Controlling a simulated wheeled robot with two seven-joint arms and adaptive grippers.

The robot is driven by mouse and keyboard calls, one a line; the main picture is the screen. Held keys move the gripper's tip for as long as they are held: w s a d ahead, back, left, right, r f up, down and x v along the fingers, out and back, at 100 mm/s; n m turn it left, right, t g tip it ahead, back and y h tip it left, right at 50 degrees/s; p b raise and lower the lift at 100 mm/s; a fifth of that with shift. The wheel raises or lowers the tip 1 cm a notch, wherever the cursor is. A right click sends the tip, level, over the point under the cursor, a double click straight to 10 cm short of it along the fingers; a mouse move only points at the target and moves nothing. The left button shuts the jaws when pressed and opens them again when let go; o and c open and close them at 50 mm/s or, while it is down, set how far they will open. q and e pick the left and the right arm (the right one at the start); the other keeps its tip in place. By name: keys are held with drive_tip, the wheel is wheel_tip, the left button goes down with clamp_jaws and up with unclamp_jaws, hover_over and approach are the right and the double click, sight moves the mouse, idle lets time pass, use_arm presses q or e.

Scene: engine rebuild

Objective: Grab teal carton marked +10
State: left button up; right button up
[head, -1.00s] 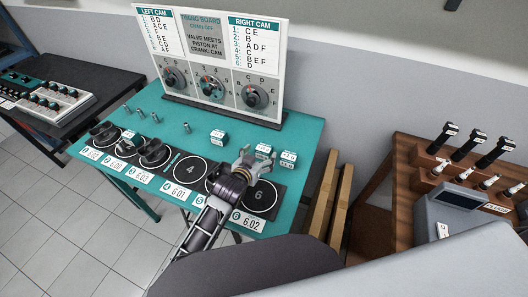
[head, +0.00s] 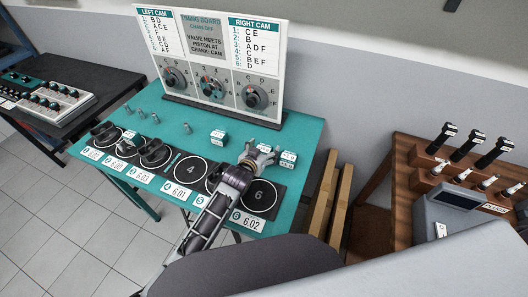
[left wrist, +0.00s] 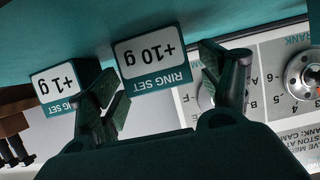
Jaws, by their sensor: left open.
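The teal carton marked +10 g (left wrist: 152,62), with a white "RING SET" label, shows upside down in the left wrist view. It stands between the two spread fingers of my left gripper (left wrist: 170,95). In the head view my left gripper (head: 259,157) is open at this carton, partly hiding it. I cannot tell whether either finger touches it. A carton marked +1 g (left wrist: 62,88) stands close beside it, just outside one finger. It also shows right of the gripper in the head view (head: 288,158). My right gripper is not in view.
Another small teal carton (head: 218,137) stands to the left on the teal table (head: 300,130). Black numbered pads (head: 190,170) line the front, several holding dark parts. The timing board (head: 215,60) stands at the back. A brown rack (head: 420,160) is at the right.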

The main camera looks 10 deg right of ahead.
sight(263, 149)
use_arm(q)
drive_tip(key=shift+c, duration=0.3)
drive_tip(key=c, duration=1.1)
drive_tip(key=shift+o, duration=0.2)
drive_tip(key=shift+r, duration=0.1)
drive_tip(key=shift+r, duration=4.95)
